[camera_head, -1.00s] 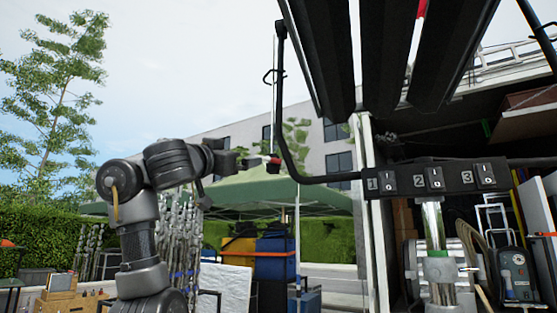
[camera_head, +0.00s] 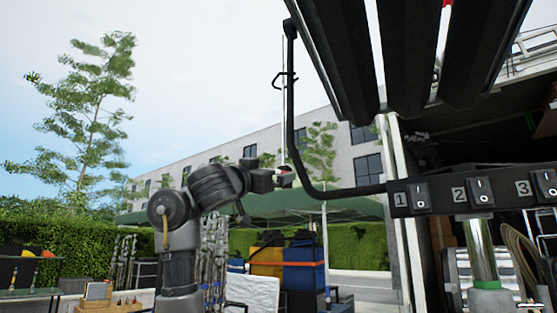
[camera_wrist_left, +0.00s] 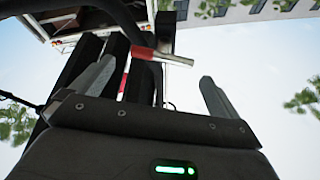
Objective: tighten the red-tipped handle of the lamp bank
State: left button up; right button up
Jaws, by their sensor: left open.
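The lamp bank (camera_head: 352,60) hangs at the upper right in the head view, with dark slanted panels and a black bent yoke (camera_head: 291,120). Its red-tipped handle (camera_head: 285,168) shows small and partly hidden beside the yoke's lower left side. In the left wrist view the handle's red tip (camera_wrist_left: 143,53) and grey rod (camera_wrist_left: 174,60) lie across the space ahead of the fingers. My left gripper (camera_head: 282,179) is right at the handle. Its two fingers (camera_wrist_left: 156,72) stand wide apart, with nothing clamped between them. My right gripper is out of view.
A switch bar (camera_head: 437,197) numbered 1, 2 and 3 runs right from the yoke, above a chrome post (camera_head: 482,240). A truck's open cargo bay (camera_head: 432,150) is behind.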

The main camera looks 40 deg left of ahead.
aim_at(277, 170)
pick_arm(q)
jog(key=p+x, duration=0.4)
jog(key=x, duration=0.1)
jog(key=shift+w+a+r, duration=0.15)
jog(key=shift+a+r, duration=0.1)
jog(key=shift+r, duration=0.05)
jog(key=shift+w, duration=0.35)
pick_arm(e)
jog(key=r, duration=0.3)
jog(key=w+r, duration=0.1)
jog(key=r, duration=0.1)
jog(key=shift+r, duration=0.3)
pick_arm(q)
jog(key=c, duration=0.9)
jog(key=shift+s, duration=0.1)
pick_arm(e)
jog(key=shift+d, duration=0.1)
